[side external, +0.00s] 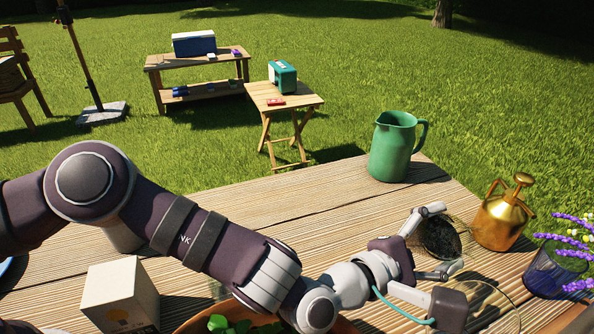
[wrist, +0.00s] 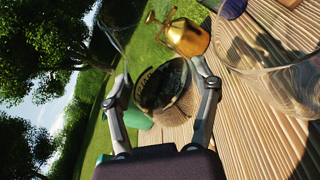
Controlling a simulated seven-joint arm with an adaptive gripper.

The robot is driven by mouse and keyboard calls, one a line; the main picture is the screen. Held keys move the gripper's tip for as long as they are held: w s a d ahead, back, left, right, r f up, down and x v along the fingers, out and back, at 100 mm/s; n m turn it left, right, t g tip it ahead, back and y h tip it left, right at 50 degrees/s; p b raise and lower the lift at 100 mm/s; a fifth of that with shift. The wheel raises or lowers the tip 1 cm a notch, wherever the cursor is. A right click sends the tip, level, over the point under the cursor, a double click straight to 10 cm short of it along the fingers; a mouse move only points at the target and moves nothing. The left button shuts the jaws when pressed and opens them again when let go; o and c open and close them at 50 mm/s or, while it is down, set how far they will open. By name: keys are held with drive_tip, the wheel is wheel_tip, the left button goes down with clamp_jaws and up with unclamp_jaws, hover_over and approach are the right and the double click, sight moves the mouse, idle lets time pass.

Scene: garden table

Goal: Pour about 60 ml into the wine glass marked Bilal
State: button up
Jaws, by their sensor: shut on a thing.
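My gripper (side external: 442,240) is shut on a dark, rounded vessel (side external: 437,238) above the right part of the table. In the wrist view, the vessel (wrist: 160,88) sits between the two fingers (wrist: 165,76); it has a dark face with pale marks and a brownish, see-through lower wall. I cannot tell how full it is. A large clear glass vessel (side external: 519,309) stands at the lower right, partly behind my gripper; its curved wall (wrist: 240,67) fills the upper right of the wrist view. I cannot read the name Bilal on any glass.
A green pitcher (side external: 392,150) stands at the table's far edge. A pale box (side external: 118,296) and a bowl of greens (side external: 235,326) are at the front left. The middle planks are bare.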

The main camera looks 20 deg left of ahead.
sight(454, 222)
drive_tip(key=shift+w+a+r+m+t+h, duration=0.2)
drive_tip(key=shift+r+m+t, duration=0.4)
drive_tip(key=shift+m, duration=0.5)
drive_tip(key=shift+w+d+r+m+t+h, duration=0.1)
drive_tip(key=shift+r+m+t+h, duration=0.25)
drive_tip(key=shift+r+m, duration=0.6)
drive_tip(key=shift+m, duration=0.35)
drive_tip(key=shift+s+d+r+m+t+h, duration=0.3)
drive_tip(key=shift+s+r+m, duration=0.3)
drive_tip(key=shift+m, duration=0.3)
drive_tip(key=shift+s+r+m, duration=0.1)
drive_tip(key=shift+r+m, duration=0.05)
drive_tip(key=shift+m, duration=0.25)
drive_tip(key=shift+a+r+m+h, duration=0.1)
drive_tip(key=shift+r+m+h, duration=0.05)
drive_tip(key=shift+m+h, duration=0.2)
drive_tip(key=shift+r+m+t+h, duration=0.3)
drive_tip(key=shift+r+m, duration=0.1)
drive_tip(key=shift+m, duration=0.35)
drive_tip(key=f+n, duration=0.1)
drive_tip(key=w+f+n+g+y, duration=0.1)
drive_tip(key=n, duration=0.1)
drive_tip(key=w+a+f+n+y, duration=0.1)
drive_tip(key=n, duration=0.1)
drive_tip(key=shift+s+d+f+n+g, duration=0.15)
drive_tip(key=shift+n+g, duration=0.1)
drive_tip(key=shift+n, duration=0.15)
drive_tip(key=shift+f+n, duration=0.4)
drive_tip(key=shift+n, duration=0.1)
